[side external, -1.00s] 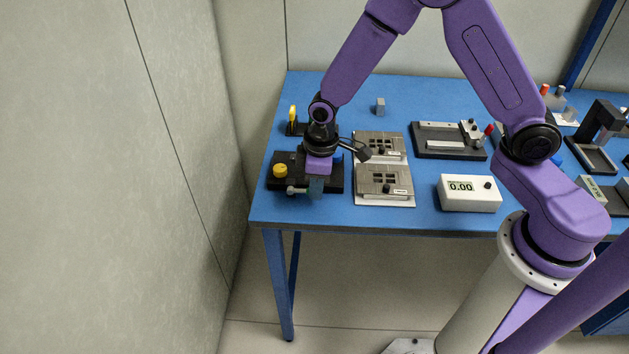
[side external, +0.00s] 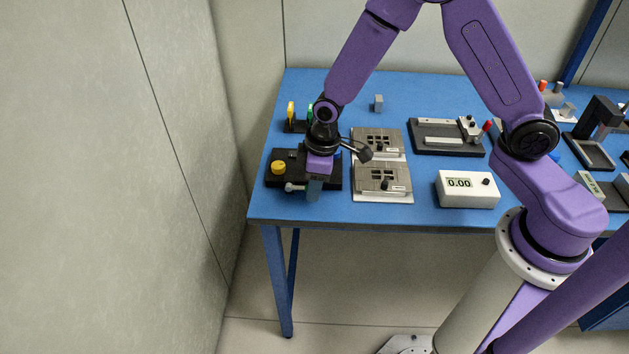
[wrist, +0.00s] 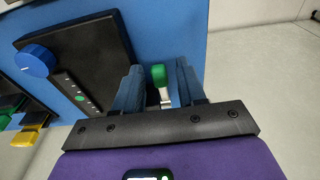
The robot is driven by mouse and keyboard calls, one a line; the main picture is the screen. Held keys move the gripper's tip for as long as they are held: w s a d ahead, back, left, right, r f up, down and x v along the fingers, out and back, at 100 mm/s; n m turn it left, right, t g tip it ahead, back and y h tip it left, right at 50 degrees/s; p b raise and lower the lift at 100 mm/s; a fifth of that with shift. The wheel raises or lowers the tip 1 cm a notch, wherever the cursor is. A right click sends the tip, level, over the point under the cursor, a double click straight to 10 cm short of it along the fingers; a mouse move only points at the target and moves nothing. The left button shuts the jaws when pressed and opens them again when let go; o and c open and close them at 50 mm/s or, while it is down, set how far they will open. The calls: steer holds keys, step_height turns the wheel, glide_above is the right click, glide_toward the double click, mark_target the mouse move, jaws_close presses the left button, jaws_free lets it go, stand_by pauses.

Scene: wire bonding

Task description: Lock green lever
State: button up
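The green lever tip (wrist: 158,75) is a small rounded green cap on a pale stem in the wrist view. It sits between the two blue-grey fingers of my gripper (wrist: 157,90), with a small gap visible on each side. My gripper is open around it. In the side external view my gripper (side external: 313,190) points down at the front of the black device (side external: 272,183), and the green tip is hidden there. The device's black body (wrist: 95,55) shows in the wrist view, left of the fingers.
The device carries a yellow knob (side external: 278,167) and a blue knob (wrist: 35,61). A stand with yellow (side external: 291,111) and green handles is behind it. Grey plate fixtures (side external: 383,180) lie close on the right. A white meter (side external: 467,189) reads 0.00. The table's front edge is near.

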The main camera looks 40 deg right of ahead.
steer(key=shift+w+d, duration=0.1)
steer(key=shift+d, duration=0.05)
steer(key=shift+w+a+r+g+h, duration=0.2)
steer(key=shift+r+g+h, duration=0.2)
steer(key=shift+g+h, duration=0.15)
steer(key=shift+w+a+r+g+h, duration=0.1)
steer(key=shift+a+r+g+h, duration=0.05)
steer(key=shift+r+g+h, duration=0.35)
steer(key=shift+w+a+r+g+h, duration=0.1)
steer(key=shift+a+r+g+h, duration=0.1)
steer(key=shift+g+h, duration=0.3)
steer(key=shift+w+a+r+g+h, duration=0.1)
steer(key=shift+r+g+h, duration=0.05)
steer(key=shift+g+h, duration=0.3)
steer(key=v, duration=1.7)
steer(key=shift+w+a+r, duration=0.25)
